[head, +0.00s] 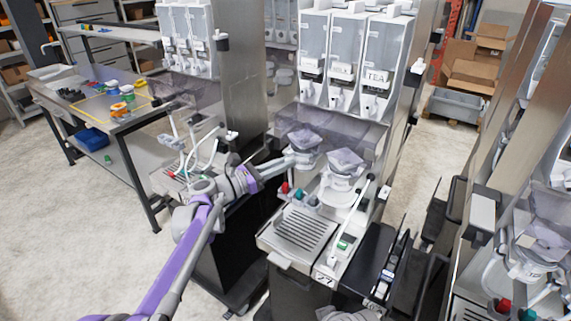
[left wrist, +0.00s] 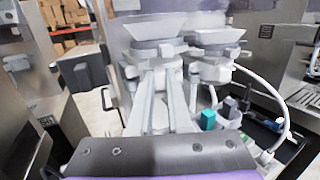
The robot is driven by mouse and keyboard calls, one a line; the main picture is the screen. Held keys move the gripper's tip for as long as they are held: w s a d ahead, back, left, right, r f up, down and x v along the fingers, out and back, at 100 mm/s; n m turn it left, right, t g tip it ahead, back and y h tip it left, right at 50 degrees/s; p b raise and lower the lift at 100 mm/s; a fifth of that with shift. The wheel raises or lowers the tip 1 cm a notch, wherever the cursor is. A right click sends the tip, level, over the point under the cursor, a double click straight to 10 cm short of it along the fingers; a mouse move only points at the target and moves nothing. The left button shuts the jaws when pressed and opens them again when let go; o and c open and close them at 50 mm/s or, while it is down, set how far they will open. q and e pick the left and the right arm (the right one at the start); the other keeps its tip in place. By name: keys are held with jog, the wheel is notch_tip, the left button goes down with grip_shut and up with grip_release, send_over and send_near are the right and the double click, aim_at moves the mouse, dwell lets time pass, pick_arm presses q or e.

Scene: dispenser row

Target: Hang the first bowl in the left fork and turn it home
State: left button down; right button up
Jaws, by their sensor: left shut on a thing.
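My left gripper (head: 294,160) reaches in from the left and is shut on the white lower part of a mixing bowl (head: 305,141). This bowl has a wide, pale square funnel top and sits upright at the front of the middle dispenser. In the left wrist view, the gripper's fingers (left wrist: 163,104) point straight at this bowl (left wrist: 152,50). A second, similar bowl (head: 345,163) stands just to its right, and also shows in the left wrist view (left wrist: 214,40). The fork under the held bowl is hidden, so I cannot tell whether the bowl is seated or turned. My right gripper is not in view.
A slatted drip tray (head: 302,228) lies beneath. Canisters (head: 345,65) stand above. More dispensers stand left and right, and a table (head: 90,110) stands at the far left.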

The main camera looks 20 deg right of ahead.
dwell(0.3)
pick_arm(q)
jog(key=shift+r+g, duration=0.1)
jog(key=shift+g, duration=0.3)
jog(key=shift+w+m+g, duration=0.35)
jog(key=shift+m+g, duration=0.25)
jog(key=c, duration=1)
grip_release()
jog(key=shift+s, duration=0.15)
jog(key=shift+o, duration=1.1)
jog(key=shift+a, duration=0.1)
